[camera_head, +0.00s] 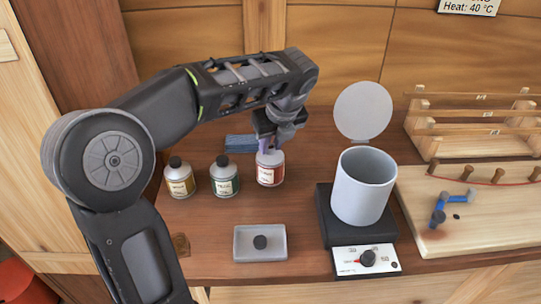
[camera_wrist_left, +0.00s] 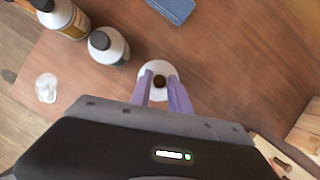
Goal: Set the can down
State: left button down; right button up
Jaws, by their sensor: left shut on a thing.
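The can (camera_head: 270,175) is white with a red label and a dark cap. It is upright in the row of bottles, at the right end. My left gripper (camera_head: 267,148) comes down on it from above and is shut on its top. In the left wrist view the can (camera_wrist_left: 148,68) shows end-on, its dark cap between the two purple fingers of the left gripper (camera_wrist_left: 159,82). I cannot tell whether its base touches the bench (camera_head: 215,225) or hangs just above it. My right gripper is not in view.
A green-label bottle (camera_head: 225,180) and a yellow-label bottle (camera_head: 179,180) stand left of the can. A blue block (camera_head: 240,143) lies behind. A grey tray (camera_head: 276,229) is in front. A lidded pot (camera_head: 364,188) on a black heater stands right, beside a wooden board (camera_head: 470,235).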

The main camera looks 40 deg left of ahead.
aim_at(272, 152)
pick_arm(q)
jog(key=shift+f, duration=1.8)
jog(key=c, duration=1.2)
grip_release()
jog(key=shift+f, duration=0.15)
jog(key=shift+c, duration=0.2)
jog(key=v, duration=1.2)
jog(key=shift+p, duration=0.35)
